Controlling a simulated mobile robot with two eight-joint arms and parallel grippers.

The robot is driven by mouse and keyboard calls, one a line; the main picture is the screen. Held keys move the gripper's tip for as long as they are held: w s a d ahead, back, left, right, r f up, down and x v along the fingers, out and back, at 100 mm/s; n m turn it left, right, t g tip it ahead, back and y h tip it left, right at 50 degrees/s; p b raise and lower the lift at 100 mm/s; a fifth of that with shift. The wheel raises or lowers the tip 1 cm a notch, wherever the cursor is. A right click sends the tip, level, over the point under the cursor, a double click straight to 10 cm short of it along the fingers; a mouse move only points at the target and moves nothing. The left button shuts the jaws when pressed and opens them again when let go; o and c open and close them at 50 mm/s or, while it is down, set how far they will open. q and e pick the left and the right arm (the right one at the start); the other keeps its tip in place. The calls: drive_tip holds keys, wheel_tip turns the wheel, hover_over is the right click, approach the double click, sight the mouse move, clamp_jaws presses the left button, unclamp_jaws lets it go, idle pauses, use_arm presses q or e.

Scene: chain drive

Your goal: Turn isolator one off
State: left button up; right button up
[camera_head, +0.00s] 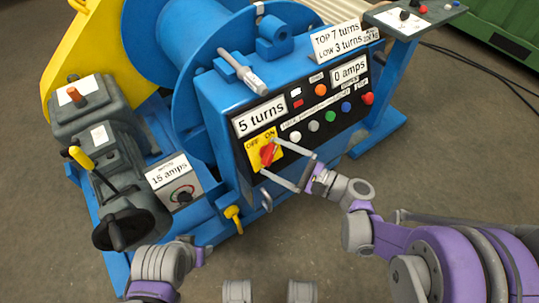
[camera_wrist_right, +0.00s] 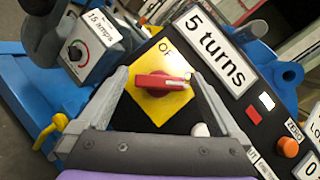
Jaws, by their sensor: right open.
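The isolator is a red rotary handle (camera_head: 267,153) on a yellow plate (camera_head: 254,158) marked OFF and ON, on the sloping black panel. In the right wrist view the red handle (camera_wrist_right: 160,83) lies across the picture, its white-marked end pointing right, away from the OFF label. My right gripper (camera_head: 269,156) is open at the plate, with one finger on each side of the handle. The fingers (camera_wrist_right: 157,76) look apart from the handle; the right one hides the ON label.
Coloured buttons (camera_head: 313,126) and displays, including "5 turns" (camera_head: 261,117), sit close beside the isolator. A yellow lever (camera_head: 234,216) sticks out below the panel. A dial box (camera_head: 175,184) reading "15 amps" and a motor (camera_head: 118,170) stand left. Open floor (camera_head: 290,240) lies in front.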

sight(269, 155)
drive_tip(key=shift+x, duration=1.25)
drive_tip(key=shift+d, duration=0.1)
drive_tip(key=c, duration=1.2)
